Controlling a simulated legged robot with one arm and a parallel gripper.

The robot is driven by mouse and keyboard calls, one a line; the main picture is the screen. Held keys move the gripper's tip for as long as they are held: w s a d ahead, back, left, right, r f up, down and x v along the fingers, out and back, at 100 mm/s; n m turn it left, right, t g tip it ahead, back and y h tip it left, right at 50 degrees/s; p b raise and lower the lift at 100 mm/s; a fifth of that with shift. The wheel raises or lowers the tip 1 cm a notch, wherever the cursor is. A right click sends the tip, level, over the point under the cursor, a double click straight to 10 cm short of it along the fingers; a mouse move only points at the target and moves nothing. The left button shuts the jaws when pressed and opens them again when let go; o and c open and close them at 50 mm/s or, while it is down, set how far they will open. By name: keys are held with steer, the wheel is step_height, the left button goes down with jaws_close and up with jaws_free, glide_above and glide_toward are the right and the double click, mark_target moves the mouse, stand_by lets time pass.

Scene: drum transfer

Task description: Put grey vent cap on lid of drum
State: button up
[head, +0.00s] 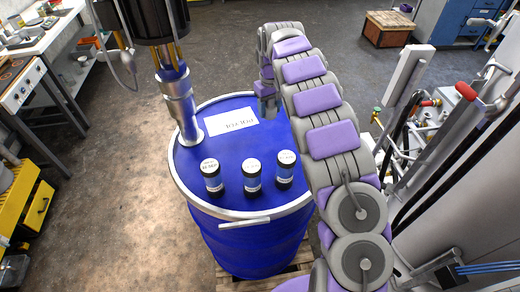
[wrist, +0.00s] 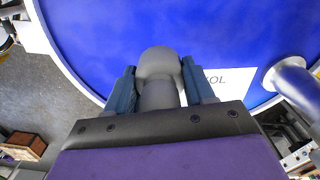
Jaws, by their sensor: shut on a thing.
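My gripper (wrist: 158,82) is shut on the grey vent cap (wrist: 160,64), a rounded grey head on a narrower neck, between its two blue-grey fingers. The blue drum (head: 250,240) stands upright with a blue lid (head: 205,178) and a pale metal rim. The lid also fills much of the wrist view (wrist: 220,35). I cannot tell whether the cap touches the lid.
A metal pump tube (head: 180,105) stands on the lid's left side. Three labelled black-and-white jars (head: 252,176) stand near the lid's front edge. A white label (head: 224,126) lies towards the back. A wooden crate (head: 388,28) and hoses (head: 405,135) are to the right.

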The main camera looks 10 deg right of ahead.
mark_target(268, 135)
step_height(268, 135, down, 10)
steer(key=shift+w+b, duration=0.15)
steer(key=shift+b, duration=0.5)
steer(key=shift+r, duration=0.1)
steer(key=o, duration=1.1)
steer(key=shift+c, duration=0.2)
